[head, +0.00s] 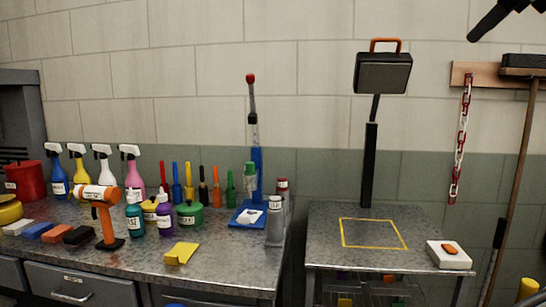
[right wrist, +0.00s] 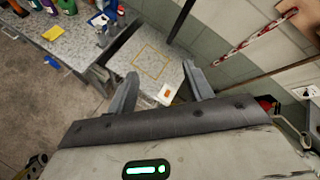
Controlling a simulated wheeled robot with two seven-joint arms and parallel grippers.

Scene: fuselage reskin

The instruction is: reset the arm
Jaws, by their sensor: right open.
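My right gripper (head: 490,22) shows as a dark shape at the top right corner of the head view, high in front of the wall. In the right wrist view the right gripper (right wrist: 160,78) has its two grey fingers spread wide with nothing between them. Beyond the fingers, below, lies the small metal table with a yellow square outline (right wrist: 152,62). My left gripper is in neither view.
A metal workbench (head: 215,262) at left holds spray bottles, small bottles, an orange tool (head: 104,215) and a blue stand (head: 256,180). The small table (head: 330,220) carries a white block (head: 449,256). A chain (head: 461,140) and a pole (head: 515,190) are at right.

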